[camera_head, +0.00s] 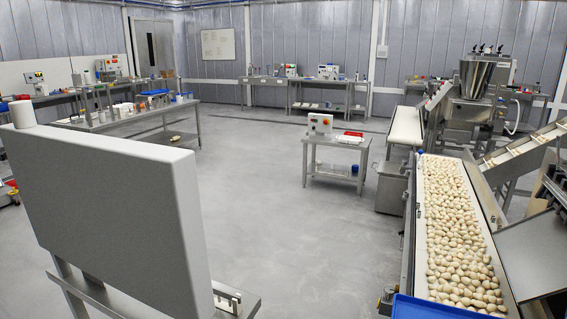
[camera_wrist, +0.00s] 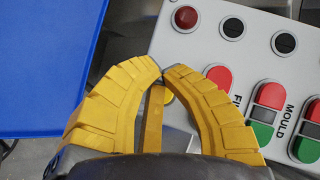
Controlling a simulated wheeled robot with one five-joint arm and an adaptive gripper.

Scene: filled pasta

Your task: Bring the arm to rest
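My gripper (camera_wrist: 166,70) shows in the wrist view with two yellow, ribbed fingers. The fingers curve in toward each other and their tips almost meet. I see nothing held between them; a narrow yellow strip shows in the gap behind the tips. The arm and gripper do not show in the head view. In the wrist view, the gripper is over or in front of a light grey control panel (camera_wrist: 190,45) with red, green and black buttons and the lettering "MOULD". I cannot tell how far apart they are.
A blue tray (camera_wrist: 40,60) lies left of the fingers; a blue edge (camera_head: 435,308) shows at the head view's bottom. A conveyor of filled pasta (camera_head: 456,235) runs along the right. A large grey slab (camera_head: 110,190) stands at the left. The middle floor (camera_head: 270,210) is clear.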

